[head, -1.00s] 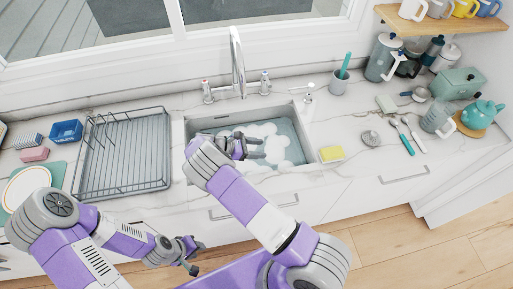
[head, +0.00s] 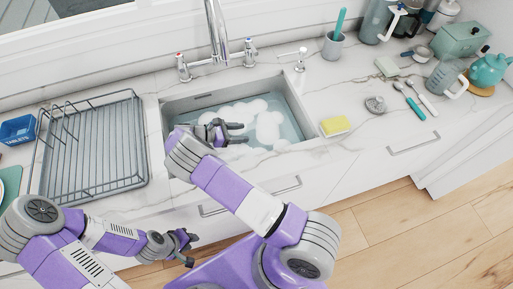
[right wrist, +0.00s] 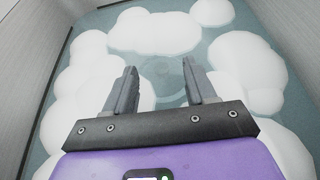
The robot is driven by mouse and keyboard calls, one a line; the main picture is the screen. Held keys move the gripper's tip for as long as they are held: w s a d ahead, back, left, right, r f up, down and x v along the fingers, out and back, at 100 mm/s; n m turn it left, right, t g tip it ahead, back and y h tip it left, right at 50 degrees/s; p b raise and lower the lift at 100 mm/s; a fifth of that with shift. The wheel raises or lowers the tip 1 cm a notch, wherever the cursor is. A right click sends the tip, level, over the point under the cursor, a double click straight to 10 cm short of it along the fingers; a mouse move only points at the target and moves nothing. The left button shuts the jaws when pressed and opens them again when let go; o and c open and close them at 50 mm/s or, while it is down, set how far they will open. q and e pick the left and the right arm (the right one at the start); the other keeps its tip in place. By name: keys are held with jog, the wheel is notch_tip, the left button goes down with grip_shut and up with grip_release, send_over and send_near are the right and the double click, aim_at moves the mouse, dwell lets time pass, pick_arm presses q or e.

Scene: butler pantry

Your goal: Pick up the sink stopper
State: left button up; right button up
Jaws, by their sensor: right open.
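My right gripper (head: 241,133) reaches down into the sink (head: 293,103) and is open, with nothing between its fingers. In the right wrist view the open fingers (right wrist: 160,72) point at a faint round shape (right wrist: 168,84) under the cloudy water, partly ringed by white foam. It may be the sink stopper or the drain; I cannot tell which. A grey round item (head: 375,105) lies on the counter right of the sink; what it is stays unclear. My left gripper (head: 190,249) hangs in front of the cabinets, its fingers apart and empty.
A faucet (head: 217,35) stands behind the sink. A wire dish rack (head: 95,165) is left of it. A yellow sponge (head: 335,125) lies near the sink's right edge. Sink walls surround my right gripper.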

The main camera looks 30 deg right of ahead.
aim_at(256, 136)
notch_tip(256, 136, down, 4)
jog(key=shift+w+r+b, duration=0.1)
jog(key=shift+b, duration=1)
jog(key=b+x, duration=0.1)
jog(key=x, duration=0.6)
jog(key=shift+d, duration=0.3)
pick_arm(q)
notch_tip(256, 136, down, 5)
jog(key=shift+r, duration=0.1)
pick_arm(e)
jog(key=shift+c, duration=0.3)
grip_shut()
